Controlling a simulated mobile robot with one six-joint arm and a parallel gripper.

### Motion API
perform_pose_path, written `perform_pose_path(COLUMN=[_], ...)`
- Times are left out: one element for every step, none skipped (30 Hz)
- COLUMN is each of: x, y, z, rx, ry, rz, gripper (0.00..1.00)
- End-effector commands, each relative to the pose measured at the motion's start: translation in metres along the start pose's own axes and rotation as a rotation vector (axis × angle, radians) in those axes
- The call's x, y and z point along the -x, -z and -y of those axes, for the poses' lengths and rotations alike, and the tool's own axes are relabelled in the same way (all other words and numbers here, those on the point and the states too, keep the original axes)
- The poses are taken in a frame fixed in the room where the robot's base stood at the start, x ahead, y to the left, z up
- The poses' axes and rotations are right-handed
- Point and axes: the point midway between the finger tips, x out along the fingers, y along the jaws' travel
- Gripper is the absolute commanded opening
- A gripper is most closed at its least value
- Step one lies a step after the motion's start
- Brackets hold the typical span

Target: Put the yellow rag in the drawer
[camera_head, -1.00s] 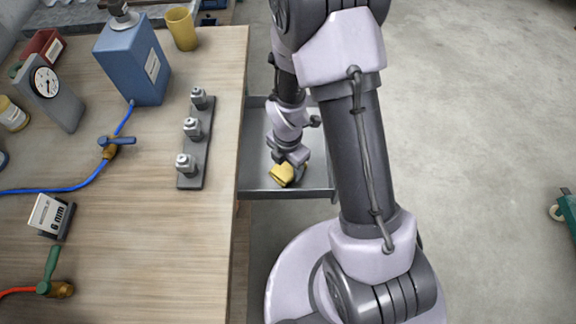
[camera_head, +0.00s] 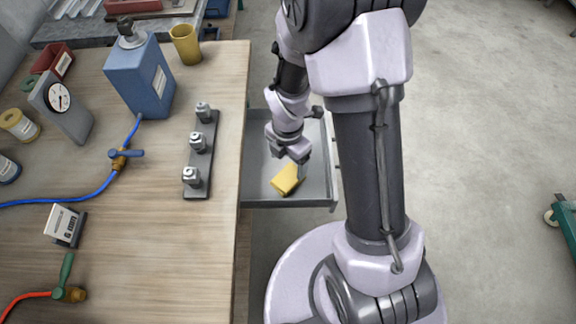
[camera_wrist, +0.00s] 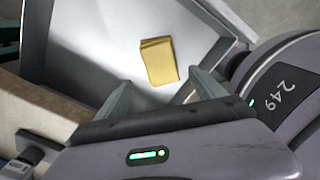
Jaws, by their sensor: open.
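The yellow rag (camera_head: 286,179) lies on the floor of the open drawer (camera_head: 262,188), near its front right part. In the wrist view the folded rag (camera_wrist: 159,61) lies flat inside the drawer (camera_wrist: 95,75), beyond my fingers and apart from them. My gripper (camera_head: 291,158) is above the drawer, just up from the rag in the head view. In the wrist view my gripper (camera_wrist: 160,95) is open, with nothing between its two fingers.
The wooden bench (camera_head: 150,240) stands left of the drawer. On it are a block with several metal fittings (camera_head: 199,160), a blue can (camera_head: 140,80), a yellow cup (camera_head: 186,45), a gauge (camera_head: 60,100) and hoses with valves. The floor at the right is mostly clear.

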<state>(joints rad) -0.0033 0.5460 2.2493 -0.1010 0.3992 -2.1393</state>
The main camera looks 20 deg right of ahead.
Motion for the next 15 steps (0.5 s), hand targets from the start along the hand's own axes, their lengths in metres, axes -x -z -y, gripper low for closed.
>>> perform_pose_path(x=[0.014, 0.019, 0.024, 0.027, 0.029, 0.036, 0.044, 0.056, 0.078, 0.098, 0.12, 0.151, 0.173, 0.194, 0.219], y=[0.0, 0.0, 0.0, 0.0, 0.0, 0.0, 0.0, 0.0, 0.001, 0.002, 0.005, 0.011, 0.017, 0.023, 0.033], z=[0.0, 0.0, 0.0, 0.0, 0.0, -0.001, -0.002, -0.003, -0.003, -0.002, 0.0, 0.006, 0.012, 0.019, 0.03], rx=[0.0, 0.0, 0.0, 0.0, -0.004, -0.03, -0.072, -0.141, -0.273, -0.402, -0.55, -0.769, -0.94, -1.111, -1.331], ry=[-0.002, -0.001, -0.002, -0.001, -0.001, -0.008, -0.019, -0.036, -0.068, -0.099, -0.134, -0.184, -0.22, -0.254, -0.296], rz=[0.001, 0.0, 0.001, 0.0, 0.0, 0.003, 0.006, 0.009, 0.012, 0.01, 0.002, -0.021, -0.049, -0.084, -0.141], gripper=[0.79, 0.79, 0.79, 0.79, 0.79, 0.79, 0.79, 0.79, 0.79, 0.79, 0.79, 0.79, 0.79, 0.79, 0.79])
